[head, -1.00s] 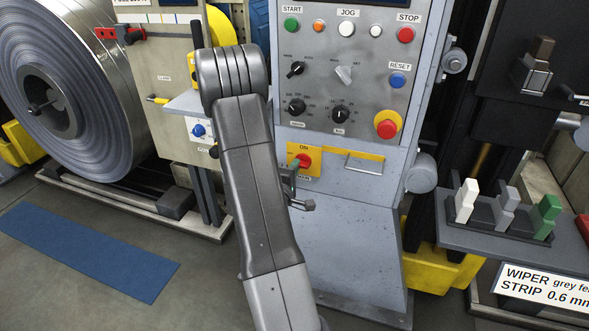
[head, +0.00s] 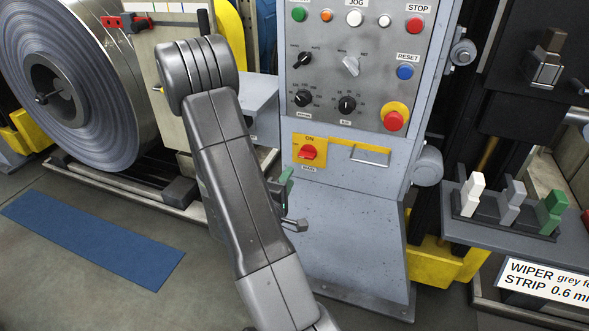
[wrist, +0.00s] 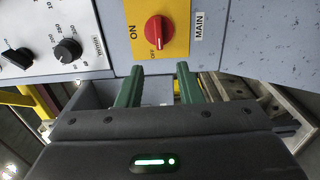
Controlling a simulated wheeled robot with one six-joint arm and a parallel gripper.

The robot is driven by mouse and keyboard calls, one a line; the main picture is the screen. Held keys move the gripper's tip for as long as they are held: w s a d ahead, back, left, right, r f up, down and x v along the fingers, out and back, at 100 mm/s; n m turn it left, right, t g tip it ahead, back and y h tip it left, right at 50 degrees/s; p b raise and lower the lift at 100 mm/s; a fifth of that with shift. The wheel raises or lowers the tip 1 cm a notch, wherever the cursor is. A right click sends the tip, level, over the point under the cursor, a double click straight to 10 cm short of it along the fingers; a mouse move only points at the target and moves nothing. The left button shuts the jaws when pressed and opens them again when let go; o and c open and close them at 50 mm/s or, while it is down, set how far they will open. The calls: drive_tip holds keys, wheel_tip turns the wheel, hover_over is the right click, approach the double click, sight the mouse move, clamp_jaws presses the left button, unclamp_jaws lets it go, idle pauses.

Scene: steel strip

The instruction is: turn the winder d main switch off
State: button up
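The main switch (head: 308,153) is a red rotary knob on a yellow plate on the grey cabinet, with ON above it and MAIN below. In the head view the knob lies horizontally. In the wrist view the switch (wrist: 154,31) shows a white mark pointing toward the OFF label. My gripper (wrist: 160,70) has two green fingers, spread apart with nothing between them. In the head view my gripper (head: 286,185) is partly hidden behind my arm, below and left of the switch.
The panel above holds several buttons and selectors, including a red emergency stop (head: 393,120). A metal handle (head: 370,155) is right of the switch. A steel coil (head: 75,90) stands left. A shelf (head: 470,235) holds white, grey and green blocks at right.

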sight(301, 157)
drive_tip(key=shift+v, duration=1.85)
drive_tip(key=x, duration=1.4)
drive_tip(key=shift+s, duration=0.15)
